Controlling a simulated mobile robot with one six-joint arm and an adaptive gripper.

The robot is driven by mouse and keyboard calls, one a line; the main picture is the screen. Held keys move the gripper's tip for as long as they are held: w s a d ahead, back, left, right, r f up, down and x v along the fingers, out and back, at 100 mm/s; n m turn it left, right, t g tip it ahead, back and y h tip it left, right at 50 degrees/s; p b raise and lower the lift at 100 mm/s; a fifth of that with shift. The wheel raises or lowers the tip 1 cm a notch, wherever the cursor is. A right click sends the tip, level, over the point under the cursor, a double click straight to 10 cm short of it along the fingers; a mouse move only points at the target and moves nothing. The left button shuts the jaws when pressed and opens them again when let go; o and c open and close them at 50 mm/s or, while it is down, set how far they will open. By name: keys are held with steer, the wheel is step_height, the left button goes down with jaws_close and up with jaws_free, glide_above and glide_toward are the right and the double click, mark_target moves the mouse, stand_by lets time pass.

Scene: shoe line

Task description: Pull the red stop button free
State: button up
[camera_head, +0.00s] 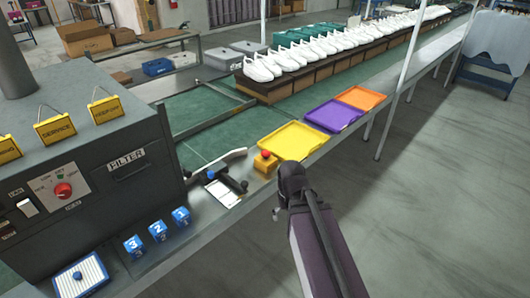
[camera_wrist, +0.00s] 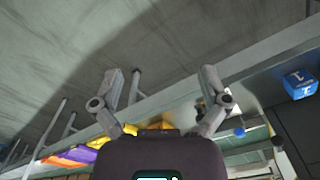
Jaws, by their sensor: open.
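The red stop button (camera_head: 265,154) sits on top of a small yellow box (camera_head: 265,164) at the near edge of the conveyor line. My gripper (camera_head: 286,192) is just to the right and front of that box in the head view, apart from it as far as I can tell. In the wrist view my gripper (camera_wrist: 162,80) has its two fingers spread wide with nothing between them. The wrist view looks over floor and the line's edge, and I cannot make out the stop button there.
Yellow (camera_head: 293,142), purple (camera_head: 333,115) and orange (camera_head: 361,98) trays lie behind the box along the line. A black-handled device (camera_head: 226,185) stands left of the box. Numbered blue blocks (camera_head: 158,231) stand before the machine (camera_head: 90,165). Open floor lies right.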

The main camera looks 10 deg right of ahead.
steer(key=w+r+n+p, duration=0.3)
steer(key=w+n, duration=0.4)
steer(key=w, duration=1.6)
step_height(320, 180, up, 2)
steer(key=n+p, duration=0.2)
steer(key=n, duration=0.7)
glide_above(266, 152)
steer(key=shift+w, duration=0.1)
steer(key=shift+f, duration=0.15)
step_height(266, 152, down, 14)
steer(key=b, duration=1.3)
steer(key=shift+r+b, duration=0.25)
steer(key=shift+b, duration=0.15)
